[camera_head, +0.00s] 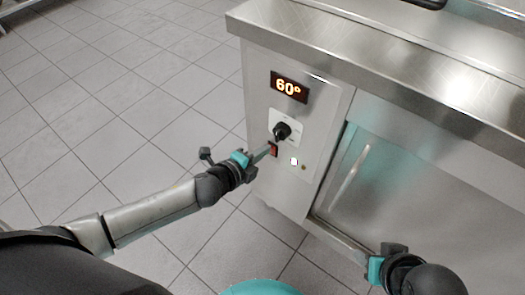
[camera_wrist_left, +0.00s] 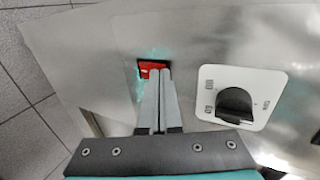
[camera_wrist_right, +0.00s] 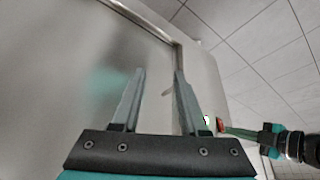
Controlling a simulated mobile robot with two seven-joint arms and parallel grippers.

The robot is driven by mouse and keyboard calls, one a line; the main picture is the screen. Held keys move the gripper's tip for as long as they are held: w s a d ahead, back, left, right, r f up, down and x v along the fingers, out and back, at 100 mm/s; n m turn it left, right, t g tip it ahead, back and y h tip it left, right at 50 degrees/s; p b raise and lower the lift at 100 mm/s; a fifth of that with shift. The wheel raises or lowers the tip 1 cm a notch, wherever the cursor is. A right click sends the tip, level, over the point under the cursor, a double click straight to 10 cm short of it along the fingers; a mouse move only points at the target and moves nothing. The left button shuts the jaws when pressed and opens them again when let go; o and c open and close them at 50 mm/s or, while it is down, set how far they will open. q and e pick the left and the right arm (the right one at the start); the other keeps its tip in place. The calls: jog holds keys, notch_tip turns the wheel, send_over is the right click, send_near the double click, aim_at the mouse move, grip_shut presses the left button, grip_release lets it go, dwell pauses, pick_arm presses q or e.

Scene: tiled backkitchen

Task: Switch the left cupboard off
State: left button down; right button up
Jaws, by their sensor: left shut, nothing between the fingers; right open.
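The cupboard's steel front panel (camera_head: 320,120) carries a lit display (camera_head: 289,87) reading 60°, a black knob (camera_head: 282,131) and a red switch (camera_head: 273,149). A small lit white-green square (camera_head: 294,161) is to the right of the switch. My left gripper (camera_head: 270,151) is shut and empty, its tips at the red switch. In the left wrist view the fingertips (camera_wrist_left: 160,72) overlap the lower edge of the red switch (camera_wrist_left: 150,70); I cannot tell if they press it. My right gripper (camera_wrist_right: 160,75) is open and empty in front of the cupboard door.
The steel worktop (camera_head: 350,50) overhangs the panel. The cupboard door (camera_head: 420,180) with a long bar handle (camera_head: 350,172) is right of the panel. The tiled floor (camera_head: 110,100) on the left is clear.

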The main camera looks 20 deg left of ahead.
pick_arm(q)
jog(key=shift+w+r, duration=0.1)
pick_arm(e)
jog(key=shift+r, duration=0.15)
pick_arm(q)
jog(key=shift+w+d+r+p, duration=0.2)
jog(key=shift+w+p, duration=0.15)
jog(key=shift+p, duration=0.25)
jog(key=shift+a+f, duration=0.1)
pick_arm(e)
notch_tip(320, 180, down, 2)
jog(key=shift+f, duration=0.1)
pick_arm(q)
jog(key=shift+s+r+p, duration=0.1)
jog(key=shift+r+p, duration=0.7)
pick_arm(e)
jog(key=shift+r, duration=0.95)
jog(key=shift+f, duration=0.1)
